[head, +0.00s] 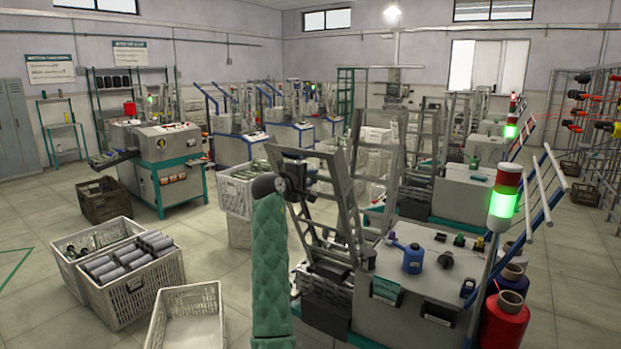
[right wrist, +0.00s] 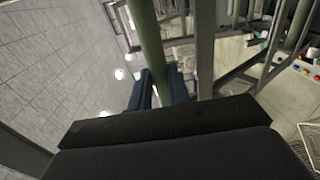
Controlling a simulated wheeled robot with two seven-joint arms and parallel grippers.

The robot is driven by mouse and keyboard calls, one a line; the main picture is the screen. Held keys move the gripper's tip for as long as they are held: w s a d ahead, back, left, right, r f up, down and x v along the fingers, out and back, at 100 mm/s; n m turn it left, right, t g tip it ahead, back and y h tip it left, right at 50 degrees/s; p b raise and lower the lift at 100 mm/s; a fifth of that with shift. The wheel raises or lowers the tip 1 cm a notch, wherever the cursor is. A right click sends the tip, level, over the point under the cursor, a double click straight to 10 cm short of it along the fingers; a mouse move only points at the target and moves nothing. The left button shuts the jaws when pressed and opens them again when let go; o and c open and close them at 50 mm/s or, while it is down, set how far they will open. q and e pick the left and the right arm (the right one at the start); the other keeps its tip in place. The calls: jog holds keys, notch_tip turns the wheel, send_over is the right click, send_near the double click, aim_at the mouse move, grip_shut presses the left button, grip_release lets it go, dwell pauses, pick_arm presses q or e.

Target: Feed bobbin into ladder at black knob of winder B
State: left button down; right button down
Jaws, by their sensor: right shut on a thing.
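My right gripper (head: 294,176) is at the upper part of a grey metal ladder (head: 337,200) on the near winder (head: 415,300), in the head view. In the right wrist view my right gripper (right wrist: 158,90) is shut on a long green bobbin (right wrist: 148,40), which passes between its dark blue fingers. Grey ladder bars (right wrist: 206,50) stand close to the right of the bobbin; I cannot tell whether they touch. A black knob-like part (head: 445,260) is on the winder's top. The bobbin cannot be made out in the head view. My left gripper is out of view.
A blue can (head: 412,258) stands on the winder top. A signal light (head: 504,195) and red yarn cone (head: 505,318) are at its right. White crates (head: 135,290) with grey bobbins and an empty crate (head: 190,325) stand on the floor at left.

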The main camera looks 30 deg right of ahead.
jog(key=shift+w+d+f+b, duration=0.15)
jog(key=shift+d+f, duration=0.1)
jog(key=shift+f, duration=0.35)
jog(key=shift+w+d+f+b, duration=0.1)
jog(key=shift+d+f, duration=0.2)
jog(key=shift+f, duration=0.3)
jog(key=shift+w+d+f+b, duration=0.15)
jog(key=shift+d+f, duration=0.1)
jog(key=shift+f, duration=0.35)
jog(key=shift+s, duration=0.1)
jog(key=c, duration=0.9)
grip_release()
jog(key=s+a+r+p, duration=0.3)
jog(key=a+r+p, duration=0.1)
jog(key=a, duration=0.4)
jog(key=shift+s+a+r, duration=0.2)
jog(key=shift+s+r, duration=0.05)
jog(key=shift+r, duration=0.4)
